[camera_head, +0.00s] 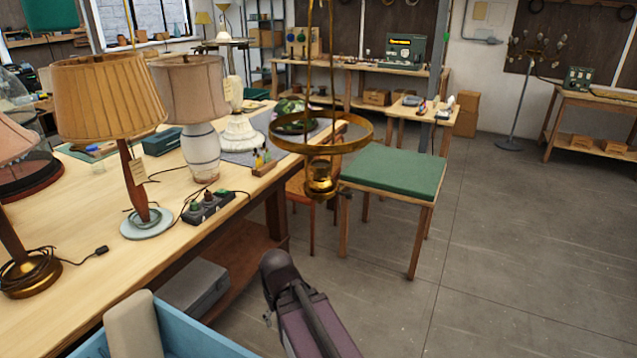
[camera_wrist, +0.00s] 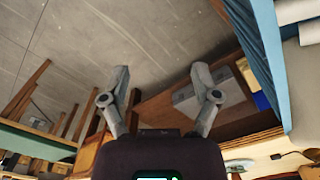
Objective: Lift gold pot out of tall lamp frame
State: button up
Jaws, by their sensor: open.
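The gold pot (camera_head: 320,180) is a small brass cup at the bottom of the tall lamp frame (camera_head: 350,145) in the head view. The frame has a wide brass ring, with thin rods running up out of the picture. The pot sits below the ring's level and appears upright within the frame. My gripper (camera_wrist: 161,82) shows in the wrist view with its two grey fingers spread wide and nothing between them. It is apart from the pot, and neither pot nor frame is recognisable in the wrist view. The head view does not clearly show the fingers.
A long wooden workbench (camera_head: 95,250) with several lamps stands at left. A green-topped table (camera_head: 395,172) is behind the frame. A blue bin (camera_head: 190,330) is at the front, and a grey case (camera_head: 195,287) lies under the bench. Floor at right is clear.

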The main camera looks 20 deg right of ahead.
jog(key=r, duration=0.1)
jog(key=n+t+y+p, duration=0.45)
jog(key=t+p, duration=0.85)
jog(key=p, duration=0.5)
send_near(326, 173)
jog(key=shift+s+d+r+m, duration=0.2)
jog(key=shift+d+m, duration=0.05)
jog(key=shift+d, duration=0.4)
jog(key=shift+b+x, duration=1.85)
jog(key=shift+x, duration=2.5)
jog(key=shift+a+f, duration=0.1)
jog(key=shift+f, duration=0.1)
